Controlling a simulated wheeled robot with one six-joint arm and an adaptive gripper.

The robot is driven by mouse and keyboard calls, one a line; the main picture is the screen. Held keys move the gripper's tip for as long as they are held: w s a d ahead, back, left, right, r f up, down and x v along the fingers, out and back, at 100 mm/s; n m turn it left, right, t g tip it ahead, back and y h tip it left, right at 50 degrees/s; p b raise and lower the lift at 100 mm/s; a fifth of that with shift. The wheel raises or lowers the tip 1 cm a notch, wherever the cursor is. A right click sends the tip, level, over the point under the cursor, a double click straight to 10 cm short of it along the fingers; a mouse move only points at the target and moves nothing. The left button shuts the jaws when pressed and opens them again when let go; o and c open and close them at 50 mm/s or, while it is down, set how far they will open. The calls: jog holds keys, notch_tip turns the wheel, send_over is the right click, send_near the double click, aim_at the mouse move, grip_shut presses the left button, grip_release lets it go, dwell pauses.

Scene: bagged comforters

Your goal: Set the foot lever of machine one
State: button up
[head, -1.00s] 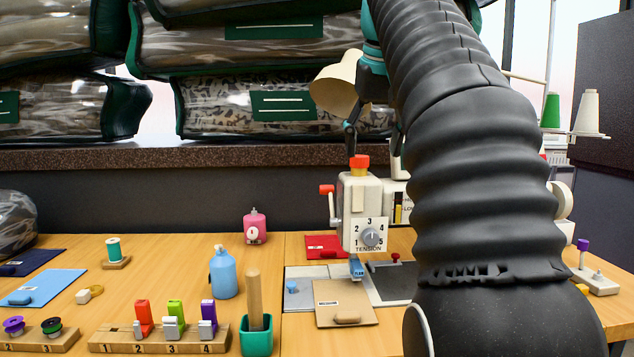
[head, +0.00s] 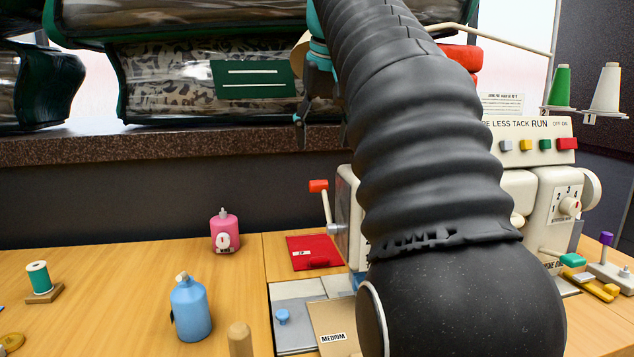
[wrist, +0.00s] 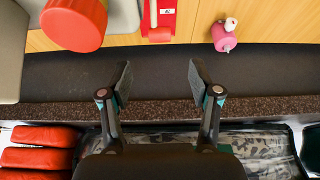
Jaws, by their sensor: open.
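The near sewing machine head (head: 346,212) is cream and mostly hidden behind my arm. A lever with a red tip (head: 318,186) sticks up from its left side. My gripper (head: 302,105) hangs before the bagged comforters, above and behind the near machine. In the wrist view my gripper (wrist: 160,85) is open and empty, with a large red knob (wrist: 75,22) close at upper left.
A pink bottle (head: 224,232), blue bottle (head: 190,310) and teal spool (head: 39,279) stand on the wooden table. A red pad (head: 311,252) lies left of the near machine. Bagged comforters (head: 165,88) line the dark shelf (head: 60,151). Thread cones (head: 606,88) stand far right.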

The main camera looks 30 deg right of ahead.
aim_at(319, 182)
jog(key=b+x, duration=0.2)
jog(key=x, duration=0.8)
jog(key=shift+f, duration=0.2)
grip_shut()
